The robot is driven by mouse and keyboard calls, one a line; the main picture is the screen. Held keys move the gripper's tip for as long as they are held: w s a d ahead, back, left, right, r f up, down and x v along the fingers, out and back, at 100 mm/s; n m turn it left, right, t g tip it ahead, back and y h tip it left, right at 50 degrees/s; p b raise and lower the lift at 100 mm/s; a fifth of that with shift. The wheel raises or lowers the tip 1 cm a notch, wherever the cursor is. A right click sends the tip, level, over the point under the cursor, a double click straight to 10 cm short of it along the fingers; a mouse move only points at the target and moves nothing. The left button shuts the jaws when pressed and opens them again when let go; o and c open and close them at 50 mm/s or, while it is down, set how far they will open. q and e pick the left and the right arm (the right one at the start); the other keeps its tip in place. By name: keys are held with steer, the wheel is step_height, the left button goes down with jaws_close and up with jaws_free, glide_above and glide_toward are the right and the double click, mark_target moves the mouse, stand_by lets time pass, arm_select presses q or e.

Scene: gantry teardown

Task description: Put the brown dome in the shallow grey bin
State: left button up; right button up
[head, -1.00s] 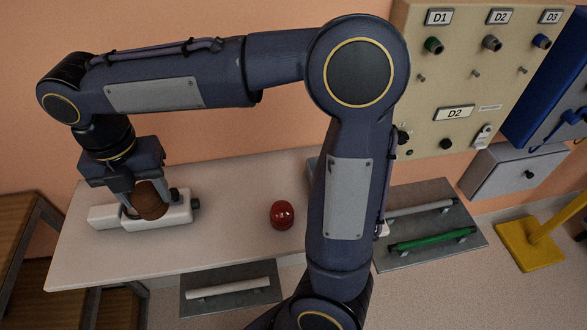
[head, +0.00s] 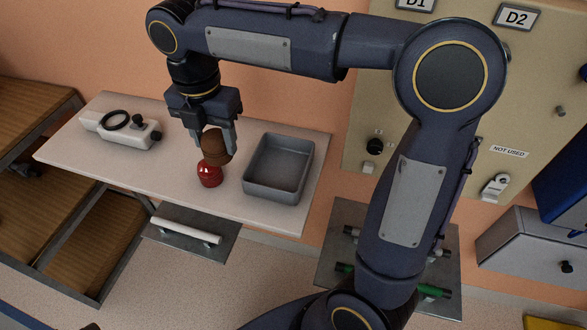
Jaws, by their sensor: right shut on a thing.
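The brown dome (head: 216,147) is in the jaws of my right gripper (head: 217,140). The gripper points down and is shut on the dome, which appears just above and behind the red dome (head: 209,174). Whether the two touch I cannot tell. The shallow grey bin (head: 268,188) stands to the right of the gripper on the white table, and its visible inside is empty. My left gripper does not show.
A white fixture (head: 100,127) with a black ring (head: 116,120) stands at the table's left end. A beige panel (head: 380,100) is behind on the right. A wooden shelf unit (head: 35,105) is at the left. The table (head: 150,180) is clear between fixture and red dome.

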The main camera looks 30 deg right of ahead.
steer(key=d+f, duration=0.3)
steer(key=d, duration=0.1)
steer(key=d+f, duration=0.3)
steer(key=d, duration=0.1)
steer(key=s+d+f+b, duration=0.1)
steer(key=d+f, duration=0.2)
steer(key=d, duration=0.1)
steer(key=shift+d+f+b, duration=0.15)
steer(key=shift+f, duration=0.7)
steer(key=shift+d+f+b, duration=0.15)
steer(key=shift+f, duration=0.7)
steer(key=shift+f, duration=0.2)
steer(key=o, duration=1)
steer(key=shift+r, duration=0.15)
